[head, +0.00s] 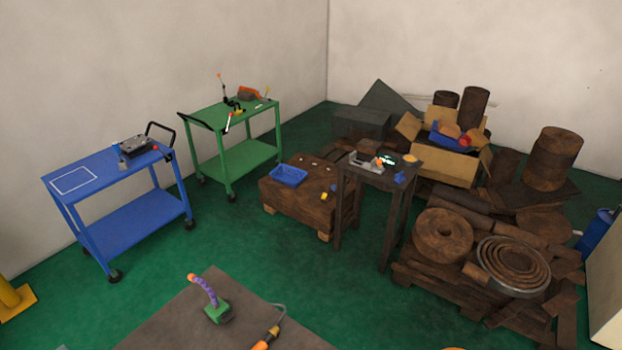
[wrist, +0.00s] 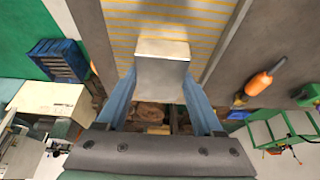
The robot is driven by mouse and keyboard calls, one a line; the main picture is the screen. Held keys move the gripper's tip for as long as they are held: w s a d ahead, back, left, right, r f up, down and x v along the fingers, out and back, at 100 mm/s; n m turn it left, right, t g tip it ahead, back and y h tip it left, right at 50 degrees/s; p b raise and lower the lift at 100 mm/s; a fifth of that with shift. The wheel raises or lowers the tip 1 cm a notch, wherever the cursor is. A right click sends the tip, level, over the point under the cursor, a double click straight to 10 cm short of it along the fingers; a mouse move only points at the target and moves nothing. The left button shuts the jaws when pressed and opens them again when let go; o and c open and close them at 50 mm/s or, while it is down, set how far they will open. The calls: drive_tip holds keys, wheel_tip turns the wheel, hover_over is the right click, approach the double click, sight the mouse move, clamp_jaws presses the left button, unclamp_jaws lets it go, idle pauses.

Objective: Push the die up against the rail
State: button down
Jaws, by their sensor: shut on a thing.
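In the wrist view, my gripper (wrist: 158,88) is shut on a plain light-grey metal block, which looks like the die (wrist: 162,66). The blue fingers stand on either side of its lower part, and its top face points toward the camera's far side. Behind the die is a surface with yellow stripes (wrist: 200,22). A thin pale strip (wrist: 226,42) runs along the right side of this surface; I cannot tell whether it is the rail. The contact between die and surface is hidden. The head view does not show my gripper or the die.
An orange-handled tool (wrist: 258,83) lies right of the stripes; in the head view it lies on the near table (head: 175,325) beside a green-based purple hose (head: 217,310). A blue cart (head: 125,195), green cart (head: 240,150) and cluttered pallets stand beyond. Green floor lies between.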

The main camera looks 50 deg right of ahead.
drive_tip(key=shift+w+a+b, duration=0.1)
drive_tip(key=shift+w+b, duration=0.3)
drive_tip(key=shift+w, duration=0.85)
drive_tip(key=shift+w+a+r, duration=0.1)
drive_tip(key=shift+w+r, duration=0.1)
drive_tip(key=shift+w, duration=0.15)
unclamp_jaws()
drive_tip(key=shift+w+r, duration=0.1)
drive_tip(key=shift+r, duration=0.05)
drive_tip(key=shift+w+a+r, duration=0.1)
drive_tip(key=shift+a+r, duration=0.15)
drive_tip(key=shift+r, duration=0.3)
drive_tip(key=s+b+v, duration=0.1)
drive_tip(key=v, duration=1)
drive_tip(key=shift+s+b, duration=0.15)
drive_tip(key=shift+b, duration=0.25)
